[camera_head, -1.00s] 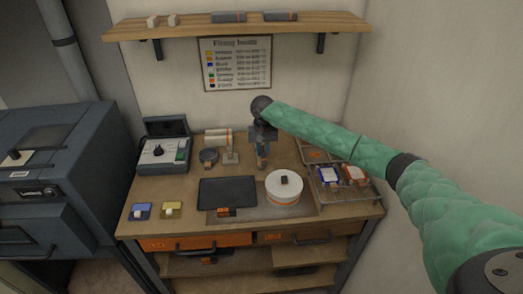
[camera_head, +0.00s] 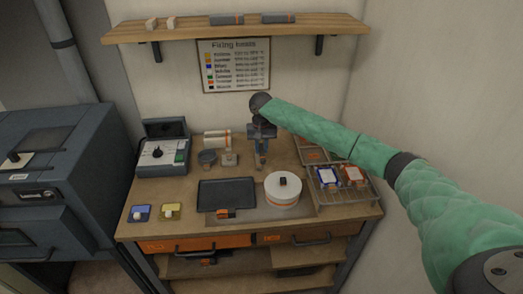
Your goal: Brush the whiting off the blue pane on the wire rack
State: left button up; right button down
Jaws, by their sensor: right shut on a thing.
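The blue pane (camera_head: 328,177) lies on the wire rack (camera_head: 345,196) at the right of the bench, with pale patches on it. My right gripper (camera_head: 262,157) is over the back middle of the bench, left of the rack and apart from the pane. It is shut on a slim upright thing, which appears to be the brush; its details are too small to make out. A small stand (camera_head: 229,159) is left of the gripper, with nothing tall showing in it. My left gripper is out of view.
A red-orange pane (camera_head: 354,175) lies beside the blue one on the rack. A dark tray (camera_head: 227,194) lies at front centre. A grey kiln (camera_head: 45,190) stands left.

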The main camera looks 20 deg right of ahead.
aim_at(262, 149)
notch_tip(262, 149, up, 9)
dwell(0.8)
